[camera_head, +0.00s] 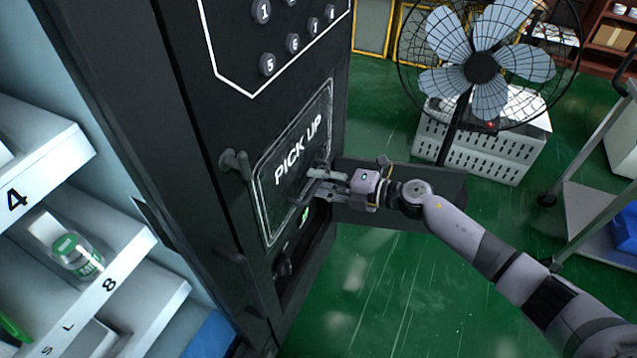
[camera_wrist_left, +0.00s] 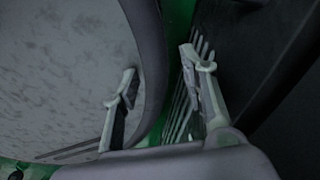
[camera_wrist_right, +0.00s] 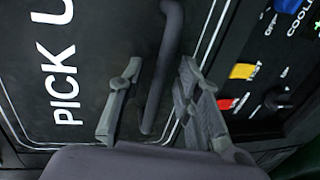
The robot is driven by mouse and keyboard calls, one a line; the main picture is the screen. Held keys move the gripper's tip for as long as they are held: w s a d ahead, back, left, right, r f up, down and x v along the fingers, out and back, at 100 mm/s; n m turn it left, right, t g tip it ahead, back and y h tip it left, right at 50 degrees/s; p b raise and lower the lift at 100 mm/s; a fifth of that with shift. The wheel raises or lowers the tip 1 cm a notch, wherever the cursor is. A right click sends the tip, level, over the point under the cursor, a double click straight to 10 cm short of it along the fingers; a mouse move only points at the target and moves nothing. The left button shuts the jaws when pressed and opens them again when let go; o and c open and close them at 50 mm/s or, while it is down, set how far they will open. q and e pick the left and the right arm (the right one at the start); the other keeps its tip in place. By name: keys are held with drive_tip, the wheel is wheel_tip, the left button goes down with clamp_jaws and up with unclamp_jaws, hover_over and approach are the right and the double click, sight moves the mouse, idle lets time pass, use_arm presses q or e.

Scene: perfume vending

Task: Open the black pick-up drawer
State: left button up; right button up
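The black pick-up drawer (camera_head: 272,207) has a "PICK UP" label and a pale outline on the front of the black machine; its front looks flush. It also shows in the right wrist view (camera_wrist_right: 95,90). Its dark bar handle (camera_wrist_right: 165,65) runs between the fingers of my right gripper (camera_head: 316,187). That gripper is open, with a visible gap to the handle on each side. In the head view the fingers partly hide the handle. My left gripper (camera_wrist_left: 160,90) shows only in its wrist view, open and empty, near a grey rounded surface.
Numbered buttons (camera_head: 267,64) sit above the drawer and a control panel (camera_wrist_right: 265,80) beside it. A dark flat panel (camera_head: 445,190) sticks out behind my right gripper. A fan (camera_head: 481,67), a white crate (camera_head: 520,150) and a cart (camera_head: 590,215) stand right. Green floor between is clear.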

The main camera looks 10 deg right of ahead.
drive_tip(key=shift+w+a, duration=0.2)
drive_tip(key=shift+a, duration=0.1)
drive_tip(key=shift+c, duration=0.2)
clamp_jaws()
drive_tip(key=shift+f, duration=0.1)
idle(0.5)
